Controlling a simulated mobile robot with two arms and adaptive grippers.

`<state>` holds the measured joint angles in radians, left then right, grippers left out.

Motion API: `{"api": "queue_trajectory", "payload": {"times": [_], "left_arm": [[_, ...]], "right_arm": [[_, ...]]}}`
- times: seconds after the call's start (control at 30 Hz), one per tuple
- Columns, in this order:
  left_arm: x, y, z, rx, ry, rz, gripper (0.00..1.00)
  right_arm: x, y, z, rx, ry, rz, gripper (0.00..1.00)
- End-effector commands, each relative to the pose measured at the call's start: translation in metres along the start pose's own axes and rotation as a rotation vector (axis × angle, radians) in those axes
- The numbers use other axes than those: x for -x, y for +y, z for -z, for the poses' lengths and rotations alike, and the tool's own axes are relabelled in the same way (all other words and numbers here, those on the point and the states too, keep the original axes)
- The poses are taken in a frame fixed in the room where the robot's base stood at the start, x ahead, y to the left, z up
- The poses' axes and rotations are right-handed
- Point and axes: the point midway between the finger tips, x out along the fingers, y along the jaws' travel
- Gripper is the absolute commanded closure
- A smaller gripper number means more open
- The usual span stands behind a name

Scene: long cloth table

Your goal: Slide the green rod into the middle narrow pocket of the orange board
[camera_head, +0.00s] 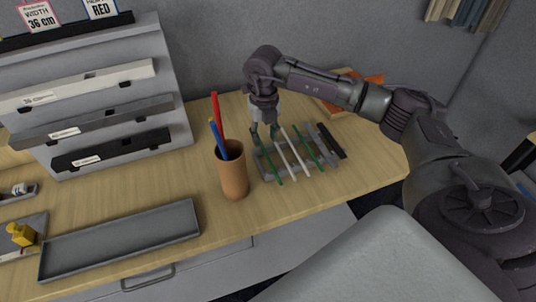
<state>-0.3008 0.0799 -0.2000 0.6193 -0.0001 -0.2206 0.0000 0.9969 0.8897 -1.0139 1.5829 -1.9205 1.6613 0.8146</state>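Two green rods lie on a grey rack (266,165): one on the left (272,166) and one farther right (301,146). A white rod (288,152) lies between them. My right gripper (265,136) points down at the far left end of the rack, just above the far end of the left green rod. Its fingers look apart, with nothing visible held; whether they touch the rod is too small to tell. An orange board (372,79) lies at the back right, mostly hidden behind my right arm, and its pockets cannot be made out. My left gripper is out of view.
A brown cup (232,177) with red and blue sticks stands close left of the rack. A long empty grey tray (120,242) lies front left. A stepped stand (95,110) with long cases is at the back left. Bare table (370,160) lies right of the rack.

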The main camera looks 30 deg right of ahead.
Motion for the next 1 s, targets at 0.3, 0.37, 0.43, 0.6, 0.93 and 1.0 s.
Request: {"api": "queue_trajectory", "payload": {"times": [0.3,0.37,0.43,0.6,0.93,1.0], "left_arm": [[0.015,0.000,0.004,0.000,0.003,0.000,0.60],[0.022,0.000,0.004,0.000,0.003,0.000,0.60],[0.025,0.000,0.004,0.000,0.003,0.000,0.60],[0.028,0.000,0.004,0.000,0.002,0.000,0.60],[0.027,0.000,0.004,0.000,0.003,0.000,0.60],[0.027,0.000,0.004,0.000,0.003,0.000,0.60]], "right_arm": [[-0.025,-0.004,-0.001,-0.002,0.004,0.002,0.61],[-0.035,-0.006,-0.003,-0.001,0.006,0.001,0.61],[-0.046,-0.007,-0.004,0.000,0.005,0.001,0.61],[-0.063,-0.007,-0.004,0.001,0.001,-0.001,0.61],[-0.065,-0.007,-0.004,0.001,0.000,-0.001,0.77],[-0.065,-0.007,-0.004,0.001,0.000,-0.001,0.89]]}}
